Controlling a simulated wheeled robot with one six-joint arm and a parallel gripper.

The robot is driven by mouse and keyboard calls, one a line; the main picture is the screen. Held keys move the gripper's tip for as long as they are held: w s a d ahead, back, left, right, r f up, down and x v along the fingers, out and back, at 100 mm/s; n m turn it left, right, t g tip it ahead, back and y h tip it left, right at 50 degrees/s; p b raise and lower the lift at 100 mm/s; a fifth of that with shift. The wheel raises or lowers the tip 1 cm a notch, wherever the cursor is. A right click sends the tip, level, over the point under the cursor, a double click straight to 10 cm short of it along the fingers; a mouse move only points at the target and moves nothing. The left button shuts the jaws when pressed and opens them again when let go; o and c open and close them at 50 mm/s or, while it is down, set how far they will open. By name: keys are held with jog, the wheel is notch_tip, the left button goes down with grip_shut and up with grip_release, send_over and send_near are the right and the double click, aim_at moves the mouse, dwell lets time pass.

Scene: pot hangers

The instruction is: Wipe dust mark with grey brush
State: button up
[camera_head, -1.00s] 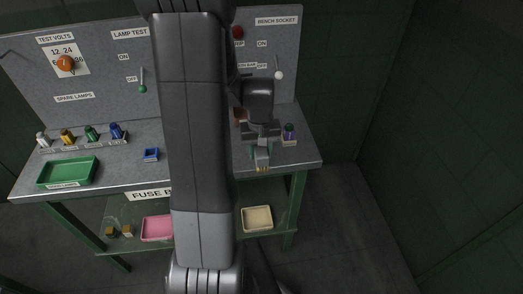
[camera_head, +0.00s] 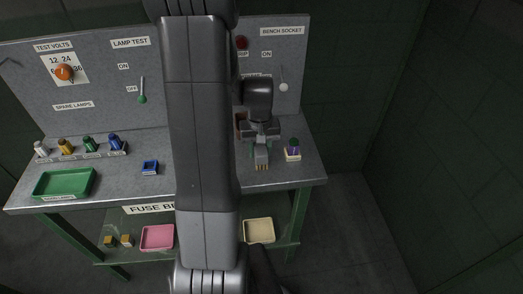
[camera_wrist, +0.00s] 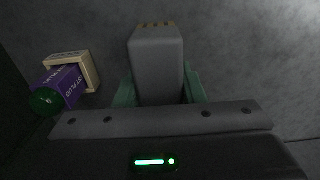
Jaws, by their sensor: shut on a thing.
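My gripper (camera_head: 261,145) is shut on the grey brush (camera_head: 261,158) over the right part of the bench top. In the wrist view the brush (camera_wrist: 157,62) is a grey block with tan bristle tips at its far end. It sits between the green fingers of my gripper (camera_wrist: 160,92). I cannot tell whether the bristles touch the bench top. I cannot make out the dust mark in either view; my arm and the brush hide part of the bench.
A purple plug with a green end (camera_head: 293,146) stands in a cream holder right of the brush; it also shows at left in the wrist view (camera_wrist: 66,84). The back panel (camera_head: 200,60) rises behind.

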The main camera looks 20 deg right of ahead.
jog(key=r+p, duration=0.2)
jog(key=r, duration=0.2)
jog(key=shift+w, duration=0.2)
jog(key=shift+w+r+p, duration=0.15)
jog(key=shift+r+p, duration=0.5)
jog(key=shift+p, duration=0.1)
jog(key=shift+r+p, duration=1.05)
jog(key=shift+r, duration=0.45)
